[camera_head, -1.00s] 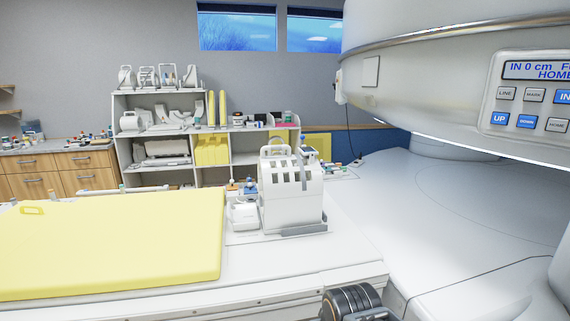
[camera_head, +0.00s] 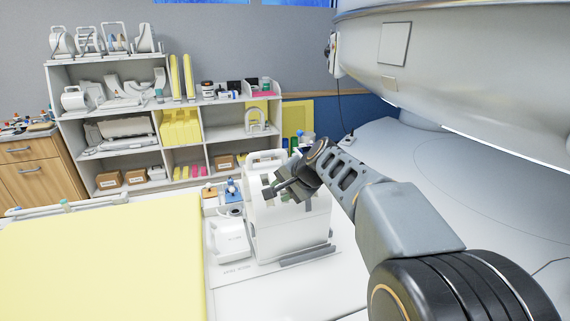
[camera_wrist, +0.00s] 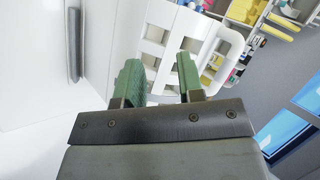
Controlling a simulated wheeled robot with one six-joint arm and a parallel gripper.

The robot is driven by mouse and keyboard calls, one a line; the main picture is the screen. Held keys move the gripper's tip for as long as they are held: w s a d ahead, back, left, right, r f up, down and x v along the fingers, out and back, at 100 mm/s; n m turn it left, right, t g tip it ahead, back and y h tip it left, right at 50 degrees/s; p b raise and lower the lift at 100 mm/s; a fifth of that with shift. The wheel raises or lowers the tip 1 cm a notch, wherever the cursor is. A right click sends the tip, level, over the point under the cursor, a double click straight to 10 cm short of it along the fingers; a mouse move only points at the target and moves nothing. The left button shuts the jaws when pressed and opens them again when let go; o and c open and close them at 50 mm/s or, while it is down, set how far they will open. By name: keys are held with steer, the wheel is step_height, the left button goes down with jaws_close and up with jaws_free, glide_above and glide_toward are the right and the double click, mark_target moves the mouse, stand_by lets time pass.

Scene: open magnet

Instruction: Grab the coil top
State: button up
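The white head coil (camera_head: 285,240) stands upright on the patient table. Its slotted top has a looped handle (camera_head: 265,156) at the upper left. My gripper (camera_head: 274,188) is in front of the coil's upper part and hides some of its slots. In the wrist view the two green fingers of my gripper (camera_wrist: 160,72) are apart, with nothing seen held between them. The coil's slotted white top (camera_wrist: 180,30) lies beyond the fingertips. I cannot tell whether a finger touches it.
A yellow pad (camera_head: 100,265) covers the table left of the coil. Shelves (camera_head: 115,148) with coils are behind. The large white magnet housing (camera_head: 450,85) overhangs the right side.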

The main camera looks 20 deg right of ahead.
mark_target(265, 153)
steer(key=w+d+r+m+t+p, duration=0.2)
steer(key=w+d+r+m+t, duration=0.15)
steer(key=w+r, duration=0.4)
steer(key=shift+m+g+y, duration=0.25)
steer(key=shift+m+y, duration=0.15)
steer(key=shift+m, duration=0.25)
steer(key=x, duration=0.2)
steer(key=p+x, duration=0.1)
steer(key=x, duration=0.2)
steer(key=w+d+p+x, duration=0.1)
steer(key=x, duration=0.1)
steer(key=shift+w+r, duration=0.15)
steer(key=shift+p+x, duration=1.4)
steer(key=shift+x, duration=1.55)
jaws_close()
